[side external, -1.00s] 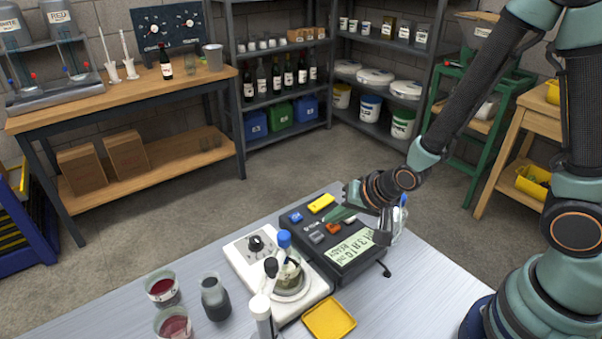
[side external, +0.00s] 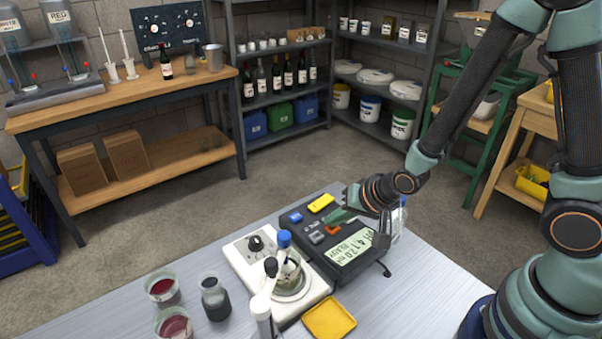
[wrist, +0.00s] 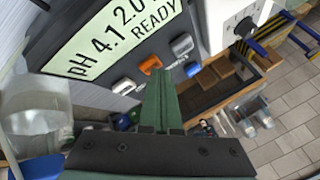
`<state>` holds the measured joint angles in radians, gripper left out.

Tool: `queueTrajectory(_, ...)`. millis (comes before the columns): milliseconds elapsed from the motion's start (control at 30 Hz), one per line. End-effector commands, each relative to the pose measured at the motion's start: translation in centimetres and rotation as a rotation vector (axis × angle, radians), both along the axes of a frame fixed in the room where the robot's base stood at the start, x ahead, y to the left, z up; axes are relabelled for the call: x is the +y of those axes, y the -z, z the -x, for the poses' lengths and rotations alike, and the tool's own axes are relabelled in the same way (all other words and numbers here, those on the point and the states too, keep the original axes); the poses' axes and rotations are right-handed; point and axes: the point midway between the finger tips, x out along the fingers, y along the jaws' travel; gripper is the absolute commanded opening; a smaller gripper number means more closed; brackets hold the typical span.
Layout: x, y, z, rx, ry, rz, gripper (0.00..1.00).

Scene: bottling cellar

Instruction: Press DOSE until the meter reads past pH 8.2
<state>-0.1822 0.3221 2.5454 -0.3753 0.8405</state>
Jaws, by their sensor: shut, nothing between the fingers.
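The dark meter box (side external: 335,258) stands on the bench. Its display (side external: 354,247) reads pH 4.1 in the side view; the wrist view shows the same display (wrist: 120,35) with READY. Its panel has an orange button (wrist: 150,65) between two grey ones; I cannot read a DOSE label. My gripper (side external: 343,215) is over the panel, its green fingers (wrist: 160,85) shut and empty. The tips are close beside the orange button; I cannot tell whether they touch a button. A beaker (side external: 291,282) with a blue-topped probe stands on the white stirrer (side external: 254,268) beside the meter.
A yellow tray (side external: 329,319) lies in front of the stirrer. Glasses of red wine (side external: 162,288) and a dark-filled bottle (side external: 215,300) stand left. A clear bottle (side external: 399,220) stands close behind my gripper, right of the meter.

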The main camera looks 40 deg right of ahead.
Motion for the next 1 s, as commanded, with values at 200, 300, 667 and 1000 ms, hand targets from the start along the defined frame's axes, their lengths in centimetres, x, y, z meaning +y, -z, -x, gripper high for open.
queueTrajectory(200,0.0,-0.7,0.0,-0.001,0.0,0.0,0.0)
queueTrajectory(300,0.0,-1.2,0.0,-0.001,0.0,0.0,0.0)
queueTrajectory(667,0.0,-1.7,0.1,0.001,0.0,0.0,0.0)
queueTrajectory(1000,0.0,-1.7,0.1,0.001,0.0,0.0,0.0)
